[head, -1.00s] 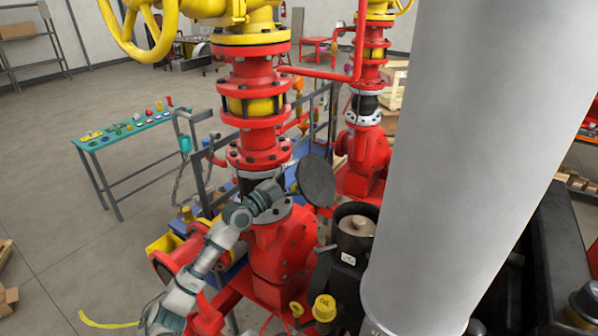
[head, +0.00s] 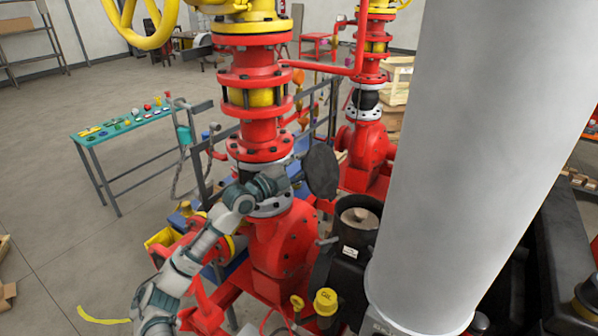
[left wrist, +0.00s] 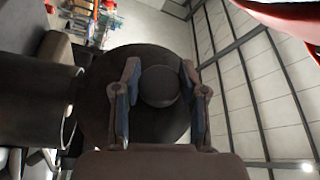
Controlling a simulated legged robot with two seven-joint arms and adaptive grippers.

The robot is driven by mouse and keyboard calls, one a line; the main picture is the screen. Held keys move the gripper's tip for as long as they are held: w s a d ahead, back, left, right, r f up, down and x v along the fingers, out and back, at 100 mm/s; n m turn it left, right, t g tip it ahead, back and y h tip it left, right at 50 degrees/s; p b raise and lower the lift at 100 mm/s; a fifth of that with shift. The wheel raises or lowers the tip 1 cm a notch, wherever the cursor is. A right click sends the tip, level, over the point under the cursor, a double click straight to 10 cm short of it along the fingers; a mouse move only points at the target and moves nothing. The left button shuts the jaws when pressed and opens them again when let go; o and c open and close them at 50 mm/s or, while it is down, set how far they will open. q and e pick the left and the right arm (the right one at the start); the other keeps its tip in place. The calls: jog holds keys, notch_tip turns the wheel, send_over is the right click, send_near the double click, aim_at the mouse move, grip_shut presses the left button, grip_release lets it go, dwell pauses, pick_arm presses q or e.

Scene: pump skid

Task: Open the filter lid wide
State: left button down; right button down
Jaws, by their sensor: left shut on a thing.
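The filter lid (head: 321,172) is a dark round disc, standing tilted up on edge behind and left of the open filter housing (head: 352,245). A light brown filter element (head: 360,217) shows inside the housing. My left gripper (head: 297,177) is at the lid's left face. In the left wrist view the lid (left wrist: 150,55) fills the middle, and my left gripper (left wrist: 160,85) has its two fingers on either side of a round knob (left wrist: 160,86) on it, shut on it. The hinge is not clearly visible. My right gripper is not in view.
A big grey cylinder (head: 450,150) stands close at the right. Red pump piping (head: 285,240) and a flanged column (head: 255,95) lie behind and beside my arm. A yellow oil cap (head: 325,302) is below the housing. A teal table (head: 125,127) stands at the left.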

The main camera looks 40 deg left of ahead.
pick_arm(q)
jog(key=shift+d+r+m, duration=0.3)
jog(key=shift+d+m, duration=0.1)
jog(key=shift+d, duration=0.2)
jog(key=c, duration=0.9)
grip_release()
jog(key=shift+w+d, duration=0.1)
jog(key=shift+o, duration=1.3)
jog(key=shift+d+r, duration=0.1)
jog(key=shift+w+d, duration=0.1)
jog(key=shift+d, duration=0.05)
jog(key=shift+s+a, duration=0.25)
jog(key=shift+a, duration=0.15)
jog(key=v, duration=1.1)
jog(key=shift+s, duration=0.2)
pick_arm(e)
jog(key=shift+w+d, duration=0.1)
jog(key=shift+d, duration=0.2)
